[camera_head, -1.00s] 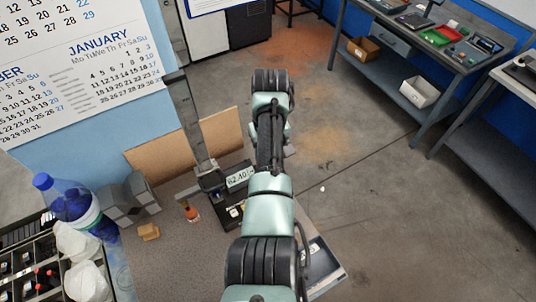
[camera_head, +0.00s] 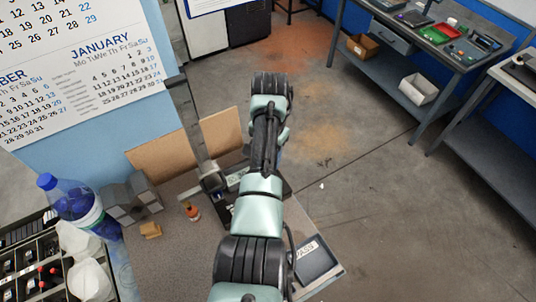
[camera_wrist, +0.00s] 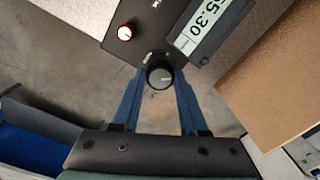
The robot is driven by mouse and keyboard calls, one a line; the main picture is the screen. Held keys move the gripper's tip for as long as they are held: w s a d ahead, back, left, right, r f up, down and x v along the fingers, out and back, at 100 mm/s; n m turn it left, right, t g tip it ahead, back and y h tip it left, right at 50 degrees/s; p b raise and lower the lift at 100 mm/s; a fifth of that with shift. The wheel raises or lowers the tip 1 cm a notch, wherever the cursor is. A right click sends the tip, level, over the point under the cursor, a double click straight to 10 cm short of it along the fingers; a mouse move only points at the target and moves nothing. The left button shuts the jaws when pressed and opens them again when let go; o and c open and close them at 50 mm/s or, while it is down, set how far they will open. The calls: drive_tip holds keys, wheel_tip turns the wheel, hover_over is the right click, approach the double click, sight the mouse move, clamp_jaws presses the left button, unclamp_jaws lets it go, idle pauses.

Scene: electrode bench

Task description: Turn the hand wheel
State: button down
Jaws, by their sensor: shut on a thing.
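A round black hand wheel (camera_wrist: 160,76) with a light mark on its face is on the edge of a black instrument in the wrist view. My gripper (camera_wrist: 159,82) has its two blue fingers on either side of the wheel and is shut on it. A small red-and-white knob (camera_wrist: 124,32) sits to the left. In the head view my arm hides the gripper, the wheel and much of the instrument (camera_head: 217,187), whose upright post (camera_head: 190,125) stands clear.
Open floor (camera_head: 350,180) lies beyond.

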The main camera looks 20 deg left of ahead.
drive_tip(key=shift+w+r+m, duration=0.1)
drive_tip(key=shift+m, duration=0.6)
drive_tip(key=shift+c, duration=2.2)
unclamp_jaws()
wheel_tip(320, 180, up, 13)
drive_tip(key=p, duration=0.1)
drive_tip(key=shift+d, duration=0.1)
